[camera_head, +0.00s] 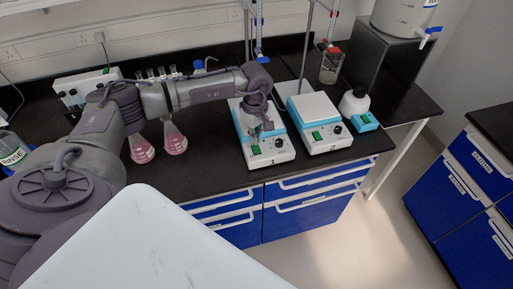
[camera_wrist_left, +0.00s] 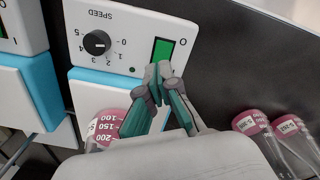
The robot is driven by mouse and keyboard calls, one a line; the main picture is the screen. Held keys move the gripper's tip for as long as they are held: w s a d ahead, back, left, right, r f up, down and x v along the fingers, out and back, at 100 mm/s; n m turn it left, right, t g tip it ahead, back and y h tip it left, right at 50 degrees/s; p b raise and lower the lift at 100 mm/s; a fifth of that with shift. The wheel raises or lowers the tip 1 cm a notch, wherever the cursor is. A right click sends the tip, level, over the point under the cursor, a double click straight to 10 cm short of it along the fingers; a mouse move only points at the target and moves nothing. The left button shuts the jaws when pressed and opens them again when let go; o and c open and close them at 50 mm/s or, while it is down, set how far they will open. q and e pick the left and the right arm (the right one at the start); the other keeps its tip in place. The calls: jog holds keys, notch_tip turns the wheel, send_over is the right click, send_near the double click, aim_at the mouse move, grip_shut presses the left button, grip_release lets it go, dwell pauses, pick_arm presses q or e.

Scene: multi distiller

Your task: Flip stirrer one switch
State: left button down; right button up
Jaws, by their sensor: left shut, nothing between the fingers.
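Stirrer one (camera_head: 278,158), a white and light-blue unit marked 1, stands on the black bench in the head view. Its green switch (camera_head: 256,150) is on the front panel, left of a black knob (camera_head: 279,143). My left gripper (camera_head: 262,131) reaches over the stirrer from behind, pointing down at the panel. In the left wrist view the green switch (camera_wrist_left: 162,50) is just beyond my gripper's fingertips (camera_wrist_left: 158,72). The fingers are shut and empty, and their tips overlap the switch's lower edge. I cannot tell whether they touch it. My right gripper is not in view.
A second stirrer (camera_head: 326,138) stands close on the right. Pink-liquid flasks (camera_head: 142,149) stand to the left. The wrist view shows a graduated flask (camera_wrist_left: 104,128) close beside my gripper. The bench's front edge is near the stirrers.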

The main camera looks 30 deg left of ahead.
aim_at(255, 146)
pick_arm(q)
jog(key=shift+s+f+b, duration=0.1)
jog(key=shift+f+b, duration=1.05)
jog(key=shift+f, duration=0.1)
dwell(0.5)
jog(key=shift+r, duration=0.15)
jog(key=shift+r+p, duration=0.5)
jog(key=shift+r, duration=0.05)
jog(key=shift+r+p, duration=1.45)
jog(key=shift+r, duration=1.4)
